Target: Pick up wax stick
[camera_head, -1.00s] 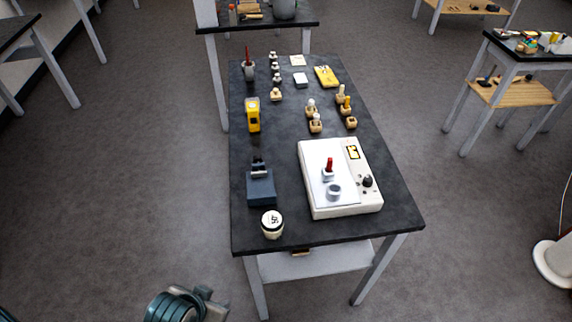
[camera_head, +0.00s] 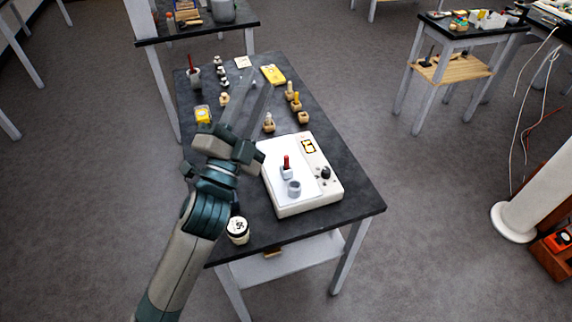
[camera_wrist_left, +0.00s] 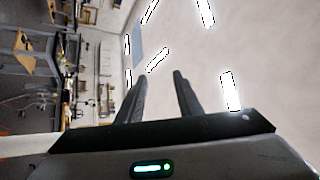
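A red stick (camera_head: 287,162) stands upright in a small white holder on the white plate device (camera_head: 306,203), right of my left arm in the head view. Another thin red stick (camera_head: 191,62) stands in a grey cup (camera_head: 194,78) at the table's back left. I cannot tell for certain which is the wax stick. My left gripper (camera_head: 257,80) hangs over the table, its two long fingers pointing away. In the left wrist view, its fingers (camera_wrist_left: 160,75) are apart with nothing between them. My left gripper and arm hide part of the table's left side. My right gripper is not in view.
The dark table (camera_head: 345,170) also bears a lidded jar (camera_head: 238,230) at its front left, a yellow device (camera_head: 203,115), wooden blocks with sticks (camera_head: 269,124) and a yellow packet (camera_head: 273,75). A side table (camera_head: 452,40) stands right. Floor between is clear.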

